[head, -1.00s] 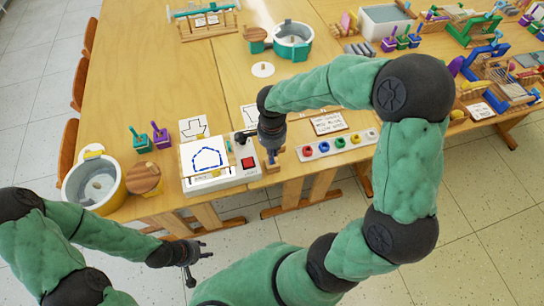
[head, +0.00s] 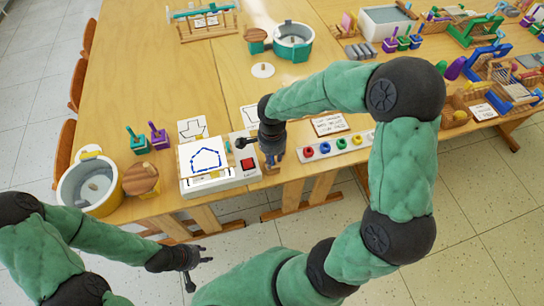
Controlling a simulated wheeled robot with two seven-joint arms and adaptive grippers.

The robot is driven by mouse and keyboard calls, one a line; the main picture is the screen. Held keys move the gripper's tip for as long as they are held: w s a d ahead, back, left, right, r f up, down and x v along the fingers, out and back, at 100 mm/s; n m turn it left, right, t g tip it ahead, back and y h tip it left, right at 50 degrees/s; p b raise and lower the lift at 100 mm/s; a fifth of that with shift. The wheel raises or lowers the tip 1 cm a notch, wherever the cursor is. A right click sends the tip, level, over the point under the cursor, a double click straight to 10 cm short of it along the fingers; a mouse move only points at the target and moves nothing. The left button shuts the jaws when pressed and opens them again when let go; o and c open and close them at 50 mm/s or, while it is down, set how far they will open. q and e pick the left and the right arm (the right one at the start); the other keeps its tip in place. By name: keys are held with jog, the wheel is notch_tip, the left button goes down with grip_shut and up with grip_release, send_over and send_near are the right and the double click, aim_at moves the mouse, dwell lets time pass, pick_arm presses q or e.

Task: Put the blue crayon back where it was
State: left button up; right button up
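A white drawing device (head: 222,186) stands at the table's near edge, with a sheet (head: 207,159) bearing a blue outline and a red button (head: 248,163) at its right. My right gripper (head: 272,157) points down just right of the device, over a small wooden block. A small blue piece, perhaps the blue crayon, shows at its fingertips. It is too small to tell whether the fingers grip it or whether it stands in the block. My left gripper (head: 203,254) is apart from the table, in front of its near edge, with its fingers spread and empty.
A white strip with several coloured rings (head: 340,144) lies right of my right gripper. Green (head: 137,140) and purple (head: 158,136) stands, a round wooden lid (head: 140,178) and a yellow-sided tub (head: 92,188) are to the left. The table's middle is clear.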

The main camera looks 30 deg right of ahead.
notch_tip(320, 180, up, 12)
jog(key=p, duration=0.5)
jog(key=shift+r, duration=0.15)
